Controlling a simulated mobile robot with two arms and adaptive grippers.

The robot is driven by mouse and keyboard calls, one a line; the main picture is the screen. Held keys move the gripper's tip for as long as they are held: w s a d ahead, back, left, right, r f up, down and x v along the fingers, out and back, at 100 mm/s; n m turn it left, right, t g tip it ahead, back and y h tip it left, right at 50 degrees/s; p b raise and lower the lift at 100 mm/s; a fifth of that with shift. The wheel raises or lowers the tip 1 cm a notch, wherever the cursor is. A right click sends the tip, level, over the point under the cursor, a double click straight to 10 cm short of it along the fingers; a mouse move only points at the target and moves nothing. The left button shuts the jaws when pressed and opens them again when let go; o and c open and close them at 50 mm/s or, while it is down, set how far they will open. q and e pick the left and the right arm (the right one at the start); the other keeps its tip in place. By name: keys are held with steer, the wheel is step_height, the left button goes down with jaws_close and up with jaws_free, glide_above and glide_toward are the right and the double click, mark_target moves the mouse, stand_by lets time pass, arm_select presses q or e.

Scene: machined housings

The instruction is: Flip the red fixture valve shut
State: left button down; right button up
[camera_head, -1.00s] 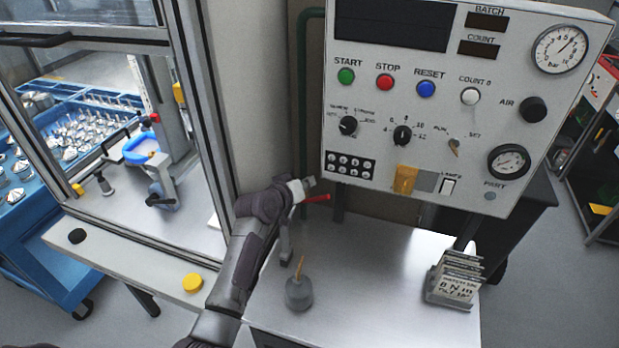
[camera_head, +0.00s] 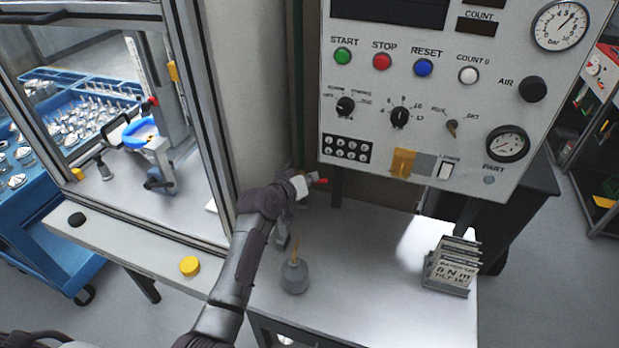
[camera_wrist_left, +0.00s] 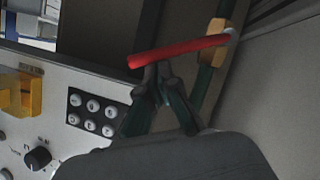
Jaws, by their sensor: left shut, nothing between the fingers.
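The red valve lever (camera_wrist_left: 180,50) runs out from a brass valve body (camera_wrist_left: 211,57) on a green pipe (camera_wrist_left: 205,88) in the left wrist view. It lies roughly crosswise to the pipe. My left gripper (camera_wrist_left: 160,72) has its fingertips together just under the lever's middle; I cannot tell if they touch it. In the head view only the lever's red end (camera_head: 321,181) shows, beside my left gripper (camera_head: 303,187), which hides the rest and the valve body. The left gripper is shut and empty. My right gripper is not in view.
The control panel (camera_head: 385,110) hangs close above and right of my left gripper. A grey bottle (camera_head: 294,277) and a card stand (camera_head: 449,268) stand on the bench (camera_head: 365,290). A framed window (camera_head: 205,110) stands left of the arm.

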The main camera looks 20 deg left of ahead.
arm_select(q)
steer(key=shift+d+f, duration=0.1)
steer(key=shift+f, duration=0.15)
steer(key=shift+d+f+b, duration=0.25)
steer(key=shift+d+f, duration=0.3)
steer(key=shift+f, duration=0.2)
steer(key=shift+d+f+b, duration=0.2)
steer(key=shift+d+f, duration=0.3)
steer(key=shift+f, duration=0.2)
steer(key=shift+s+f, duration=0.15)
steer(key=shift+s, duration=0.1)
steer(key=v, duration=1.1)
steer(key=shift+s+a+r, duration=0.15)
steer(key=shift+s+r, duration=0.1)
steer(key=shift+r, duration=0.15)
